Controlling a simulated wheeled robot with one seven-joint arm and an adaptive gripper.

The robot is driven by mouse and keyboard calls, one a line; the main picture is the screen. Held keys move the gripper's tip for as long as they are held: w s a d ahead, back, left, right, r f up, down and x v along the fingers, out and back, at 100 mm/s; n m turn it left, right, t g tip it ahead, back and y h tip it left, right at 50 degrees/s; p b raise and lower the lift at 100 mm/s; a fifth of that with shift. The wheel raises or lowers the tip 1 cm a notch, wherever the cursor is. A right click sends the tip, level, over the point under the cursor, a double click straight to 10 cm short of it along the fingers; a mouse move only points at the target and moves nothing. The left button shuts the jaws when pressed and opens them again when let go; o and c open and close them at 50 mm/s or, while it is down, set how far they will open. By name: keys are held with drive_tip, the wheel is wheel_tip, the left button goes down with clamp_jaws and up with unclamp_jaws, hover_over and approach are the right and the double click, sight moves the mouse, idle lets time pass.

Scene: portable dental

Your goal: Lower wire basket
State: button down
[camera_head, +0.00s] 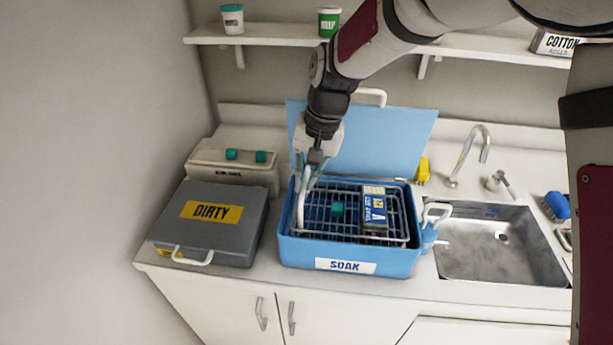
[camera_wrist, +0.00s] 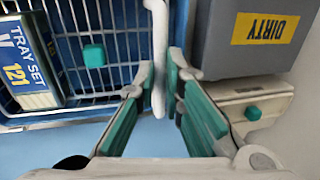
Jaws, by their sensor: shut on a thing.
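The wire basket (camera_head: 322,228) is a dark grid with pale rims, lying inside the walls of the blue SOAK tub (camera_head: 290,250). I cannot tell if it rests on the tub floor. It holds a blue-and-white tray set box (camera_head: 373,212), also in the wrist view (camera_wrist: 28,65), and a small teal block (camera_head: 337,209). My gripper (camera_head: 310,172) is above the basket's left side, shut on its white handle (camera_head: 300,205). In the wrist view the teal-padded fingers (camera_wrist: 172,78) close around the handle (camera_wrist: 159,40); the contact is partly hidden.
The tub's blue lid (camera_head: 375,140) stands open behind it. A grey DIRTY case (camera_head: 210,222) stands left, with a pale box (camera_head: 232,165) behind. The sink (camera_head: 495,245) and faucet (camera_head: 470,150) are right. A shelf (camera_head: 270,33) runs above, behind my arm.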

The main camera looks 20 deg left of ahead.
sight(307, 212)
wheel_tip(307, 212, down, 7)
drive_tip(key=shift+f+b, duration=0.15)
drive_tip(key=shift+b, duration=0.8)
drive_tip(key=shift+f, duration=0.25)
drive_tip(key=c, duration=1.7)
unclamp_jaws()
drive_tip(key=shift+f, duration=0.15)
drive_tip(key=r, duration=0.4)
drive_tip(key=d+r, duration=0.1)
drive_tip(key=r, duration=0.3)
drive_tip(key=d+r, duration=0.1)
drive_tip(key=r, duration=0.3)
drive_tip(key=shift+w+d, duration=0.15)
drive_tip(key=shift+w, duration=0.1)
